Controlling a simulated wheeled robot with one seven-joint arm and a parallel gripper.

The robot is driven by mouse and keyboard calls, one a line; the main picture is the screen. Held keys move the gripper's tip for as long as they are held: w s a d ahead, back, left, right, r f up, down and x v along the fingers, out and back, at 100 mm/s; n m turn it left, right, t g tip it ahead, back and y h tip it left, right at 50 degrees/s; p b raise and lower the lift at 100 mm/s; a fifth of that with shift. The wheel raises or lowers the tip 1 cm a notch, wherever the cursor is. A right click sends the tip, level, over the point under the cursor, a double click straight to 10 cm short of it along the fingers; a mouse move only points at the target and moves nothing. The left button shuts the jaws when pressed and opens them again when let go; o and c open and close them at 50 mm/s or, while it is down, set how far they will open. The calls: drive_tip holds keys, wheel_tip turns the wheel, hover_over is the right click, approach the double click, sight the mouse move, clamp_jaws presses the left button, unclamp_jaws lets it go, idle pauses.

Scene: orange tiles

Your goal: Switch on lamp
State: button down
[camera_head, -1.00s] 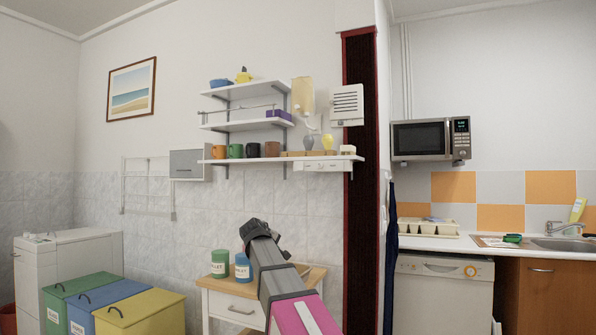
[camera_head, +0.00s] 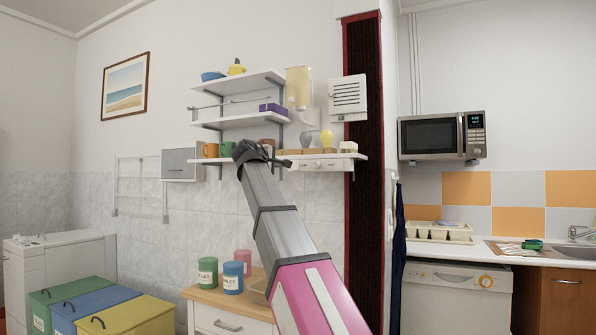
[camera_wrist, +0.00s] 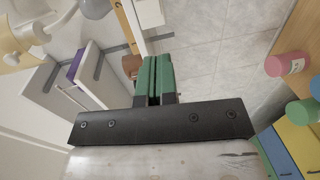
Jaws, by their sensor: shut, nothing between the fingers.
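A cream-coloured cylinder (camera_head: 299,88), which looks like a wall lamp, is fixed to the wall right of the upper shelves in the head view. A pale wall plate (camera_head: 309,118) sits just below it; I cannot make out a switch. The lamp also shows at the upper left in the wrist view (camera_wrist: 12,38). I cannot tell whether it is lit. My gripper (camera_head: 288,163) is at the long lower shelf, below and left of the lamp. In the wrist view its green fingers (camera_wrist: 154,76) are shut with nothing between them. They appear apart from the lamp.
The long shelf (camera_head: 346,157) carries mugs (camera_head: 210,150), vases (camera_head: 327,138) and small boxes close to my gripper. Two shorter shelves (camera_head: 240,121) are above. Canisters (camera_head: 233,278) stand on the cabinet below.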

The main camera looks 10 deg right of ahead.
sight(295, 169)
drive_tip(key=shift+w+d+r, duration=0.1)
drive_tip(key=shift+r, duration=0.05)
drive_tip(key=x, duration=1.4)
